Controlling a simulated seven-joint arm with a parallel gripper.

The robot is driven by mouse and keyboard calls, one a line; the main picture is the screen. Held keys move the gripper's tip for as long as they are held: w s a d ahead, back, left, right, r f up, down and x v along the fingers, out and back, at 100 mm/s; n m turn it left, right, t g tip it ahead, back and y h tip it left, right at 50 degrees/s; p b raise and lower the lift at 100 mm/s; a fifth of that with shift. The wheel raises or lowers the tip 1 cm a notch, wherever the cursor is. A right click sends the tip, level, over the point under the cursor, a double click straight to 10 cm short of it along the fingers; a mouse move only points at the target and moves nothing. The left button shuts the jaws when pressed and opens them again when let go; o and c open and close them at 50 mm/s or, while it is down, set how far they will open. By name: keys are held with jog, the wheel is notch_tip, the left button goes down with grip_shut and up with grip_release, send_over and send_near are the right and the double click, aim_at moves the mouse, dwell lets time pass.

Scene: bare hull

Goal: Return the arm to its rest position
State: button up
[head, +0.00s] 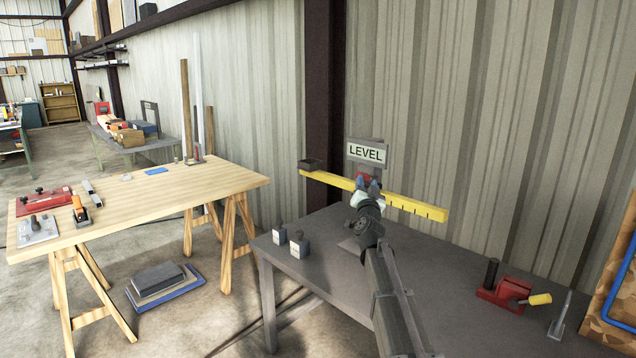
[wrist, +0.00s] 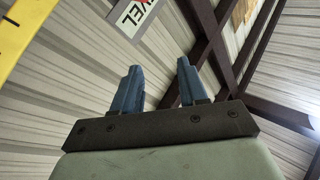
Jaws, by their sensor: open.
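My gripper (head: 368,186) is at the end of my outstretched arm, above the dark grey table in the head view. It is in front of the middle of a yellow beam (head: 418,208) and just below the LEVEL sign (head: 366,153). In the wrist view my gripper (wrist: 158,88) shows two blue fingers apart, with nothing between them. The yellow beam (wrist: 12,35) is at the upper left there, and part of the sign (wrist: 130,17) shows at the top. Whether the gripper touches the beam cannot be told.
The grey table (head: 450,290) holds two light weights with dark knobs (head: 288,240), a red vise (head: 505,293) and a grey pointed piece (head: 560,313). A wooden trestle table (head: 150,200) with tools stands left. The corrugated wall is close behind.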

jog(key=s+a+r+n+y, duration=0.1)
jog(key=a+r+y, duration=0.15)
jog(key=a, duration=1.35)
jog(key=s+a+f+n+g+y, duration=0.1)
jog(key=s+a+f+n+y, duration=0.15)
jog(key=a+f, duration=0.4)
jog(key=s+d+f+n+g, duration=0.1)
jog(key=s+d+f+g, duration=0.3)
jog(key=f, duration=1.1)
jog(key=s+d+f+n+g, duration=0.1)
jog(key=s+d+f+g, duration=0.3)
jog(key=f, duration=1.1)
jog(key=s+d+f+g, duration=0.1)
jog(key=s+f+g, duration=0.35)
jog(key=f, duration=1.05)
jog(key=s+d+f+g+h, duration=0.1)
jog(key=s+d+f+g, duration=0.3)
jog(key=s+f, duration=0.8)
jog(key=s+d+f+g+h, duration=0.1)
jog(key=s+d+f+g, duration=0.3)
jog(key=s+f, duration=0.85)
jog(key=s+d+g, duration=0.3)
jog(key=s, duration=1.3)
jog(key=s+d+g+h, duration=0.1)
jog(key=s+d+g, duration=0.2)
jog(key=s, duration=1.2)
jog(key=shift+s+d+r+n+g, duration=0.15)
jog(key=shift+s+d+n+g, duration=0.2)
jog(key=shift+d, duration=0.2)
